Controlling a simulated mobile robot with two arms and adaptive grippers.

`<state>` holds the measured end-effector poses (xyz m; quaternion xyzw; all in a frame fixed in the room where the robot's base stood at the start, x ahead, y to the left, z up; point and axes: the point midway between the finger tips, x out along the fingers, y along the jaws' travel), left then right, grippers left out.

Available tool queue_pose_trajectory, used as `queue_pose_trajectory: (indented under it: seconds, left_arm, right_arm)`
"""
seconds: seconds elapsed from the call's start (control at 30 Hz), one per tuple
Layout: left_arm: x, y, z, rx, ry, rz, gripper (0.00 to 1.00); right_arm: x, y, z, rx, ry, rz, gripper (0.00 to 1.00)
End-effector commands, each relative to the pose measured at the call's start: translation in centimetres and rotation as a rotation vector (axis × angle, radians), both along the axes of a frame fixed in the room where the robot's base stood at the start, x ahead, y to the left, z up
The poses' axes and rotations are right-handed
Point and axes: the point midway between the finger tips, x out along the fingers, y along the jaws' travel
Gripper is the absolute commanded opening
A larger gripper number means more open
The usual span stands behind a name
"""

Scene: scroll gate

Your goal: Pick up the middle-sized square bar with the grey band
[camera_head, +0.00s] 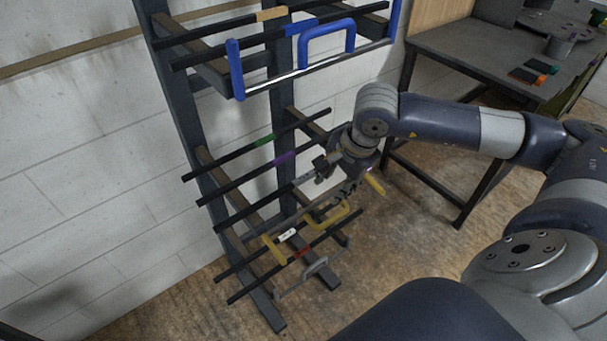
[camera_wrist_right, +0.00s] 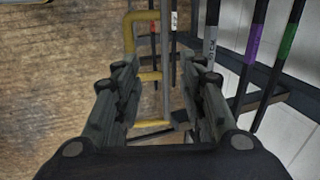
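The bar with the grey band (camera_wrist_right: 212,42) shows in the right wrist view, just right of centre and beyond my right-hand finger. In the head view it appears to be the third dark bar (camera_head: 243,214) on the lower rack, below the purple-banded bar; my right gripper partly covers its upper right part. My right gripper (camera_head: 333,182) is open beside the lower rack, and its two fingers stand apart in the wrist view (camera_wrist_right: 163,80). Nothing is held between them. I cannot judge exactly how far the fingers are from the bar. My left gripper is not in view.
Green-banded (camera_head: 264,140) and purple-banded (camera_head: 284,158) bars lie above; white-banded (camera_head: 287,236) and red-banded (camera_head: 302,252) bars lie below. A yellow gate (camera_head: 274,249) is close under my gripper. A blue gate (camera_head: 302,50) hangs higher. A table (camera_head: 450,55) stands right.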

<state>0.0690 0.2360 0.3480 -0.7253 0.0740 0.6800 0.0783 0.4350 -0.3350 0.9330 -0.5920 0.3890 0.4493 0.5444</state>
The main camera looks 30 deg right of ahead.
Motion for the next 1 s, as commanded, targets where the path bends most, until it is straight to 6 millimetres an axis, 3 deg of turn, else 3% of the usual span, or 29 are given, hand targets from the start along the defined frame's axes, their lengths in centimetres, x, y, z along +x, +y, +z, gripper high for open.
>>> queue_pose_trajectory:
  seconds: [0.17, 0.5, 0.67, 1.0]
  left_arm:
    - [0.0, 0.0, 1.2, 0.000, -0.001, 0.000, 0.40]
    - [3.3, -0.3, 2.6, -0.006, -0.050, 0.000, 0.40]
    - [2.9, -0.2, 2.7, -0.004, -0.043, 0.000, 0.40]
    - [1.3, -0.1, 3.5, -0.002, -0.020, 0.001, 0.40]
  right_arm:
    - [2.8, 0.4, 0.3, 0.003, 0.000, 0.000, 0.37]
    - [7.4, 0.9, 0.2, 0.003, 0.000, -0.001, 0.37]
    - [7.9, 0.9, -0.2, 0.002, 0.002, 0.001, 0.37]
    - [9.1, 1.1, -4.3, 0.002, 0.004, 0.000, 0.37]
